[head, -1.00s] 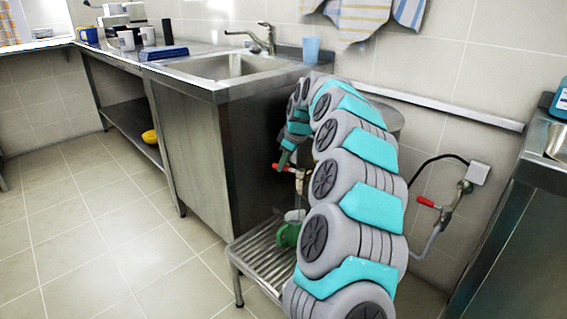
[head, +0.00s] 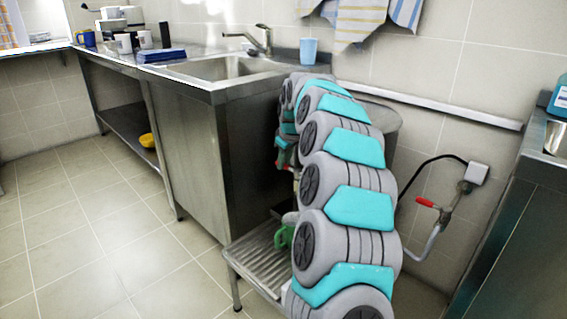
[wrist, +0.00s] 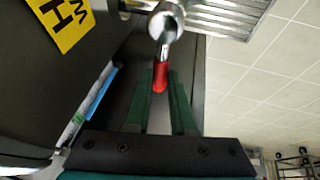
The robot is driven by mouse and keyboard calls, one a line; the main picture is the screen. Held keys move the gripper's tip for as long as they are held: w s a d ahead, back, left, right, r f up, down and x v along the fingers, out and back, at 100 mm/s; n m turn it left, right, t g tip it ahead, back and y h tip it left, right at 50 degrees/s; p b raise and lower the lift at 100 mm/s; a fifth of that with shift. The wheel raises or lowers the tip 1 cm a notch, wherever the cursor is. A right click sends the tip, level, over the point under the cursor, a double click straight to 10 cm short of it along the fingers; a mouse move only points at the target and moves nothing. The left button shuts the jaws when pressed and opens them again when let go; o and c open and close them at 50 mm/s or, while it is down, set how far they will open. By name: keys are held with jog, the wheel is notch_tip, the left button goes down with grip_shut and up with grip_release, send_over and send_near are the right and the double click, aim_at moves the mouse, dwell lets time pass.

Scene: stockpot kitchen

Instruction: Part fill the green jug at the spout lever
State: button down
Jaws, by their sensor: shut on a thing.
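The green jug (head: 283,237) stands on the slatted metal stand (head: 252,250), low beside the sink cabinet. My arm hides much of it. In the wrist view, the red-handled spout lever (wrist: 160,78) lies between the green fingers of my gripper (wrist: 162,82), which is shut on it. The metal spout fitting (wrist: 166,22) is just beyond the handle. In the head view my gripper (head: 284,155) is above the jug, mostly hidden by my arm. The steel pot (head: 385,118) is behind my arm. The jug's inside and any water flow cannot be seen.
The steel sink cabinet (head: 205,145) is close on the left of my arm. A wall valve with another red handle (head: 426,203) and a steel counter (head: 515,230) are on the right. A blue cup (head: 308,50) stands by the sink. The floor at left is clear.

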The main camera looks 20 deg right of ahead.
jog(key=c, duration=0.8)
grip_release()
jog(key=shift+o, duration=0.2)
jog(key=v, duration=0.7)
jog(key=shift+s+r, duration=0.15)
jog(key=shift+r, duration=0.25)
